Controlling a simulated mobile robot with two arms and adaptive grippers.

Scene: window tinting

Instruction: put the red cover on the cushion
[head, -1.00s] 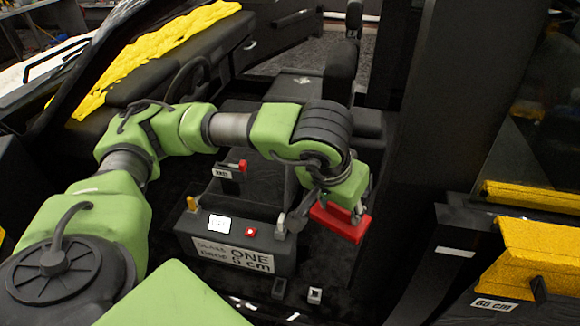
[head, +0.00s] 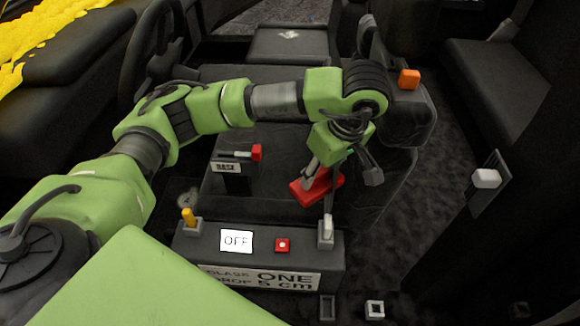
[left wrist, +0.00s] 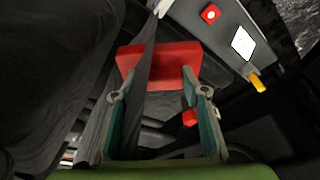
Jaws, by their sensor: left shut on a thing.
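The red cover (head: 312,188) is a flat red block, held low over the dark seat cushion (head: 270,185) in the head view. It also shows in the left wrist view (left wrist: 160,62), across the fingertips. My left gripper (head: 338,172) is shut on it, with its fingers spread apart by it. In the wrist view the left gripper (left wrist: 157,88) has one finger at each side of the cover. I cannot tell whether the cover touches the cushion. My right gripper is not in view.
A small "REST" stand (head: 234,172) with a red knob is left of the cover. A steering wheel (head: 150,62) is behind left.

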